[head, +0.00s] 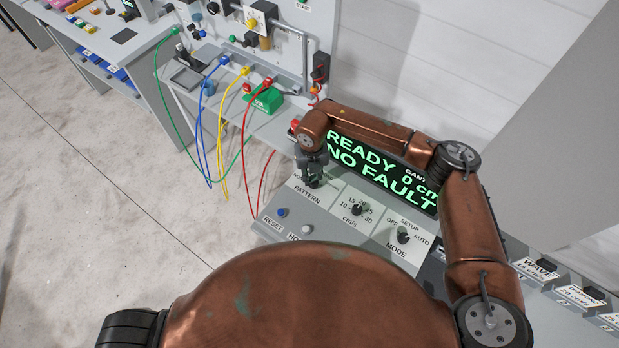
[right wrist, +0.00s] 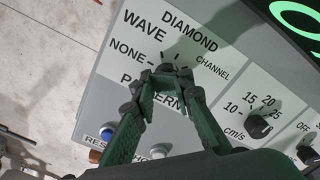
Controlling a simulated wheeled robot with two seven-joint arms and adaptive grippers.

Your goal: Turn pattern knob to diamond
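The pattern knob (right wrist: 172,68) is a small dark knob on the pale control panel, ringed by the labels NONE, WAVE, DIAMOND and CHANNEL. My right gripper (right wrist: 171,74) has its two green fingers at opposite sides of the knob, with the tips close against it; they look shut on it. In the head view my right gripper (head: 314,180) points down over the PATTERN label and hides most of the knob. The knob's pointer direction is not clear. My left gripper is not in view.
Beside the pattern knob are a speed knob (head: 358,209) and a mode knob (head: 403,236). A blue reset button (head: 282,212) and a pale button (head: 307,229) sit in front. The display (head: 383,172) reads READY, NO FAULT. Coloured cables (head: 222,130) hang at the left.

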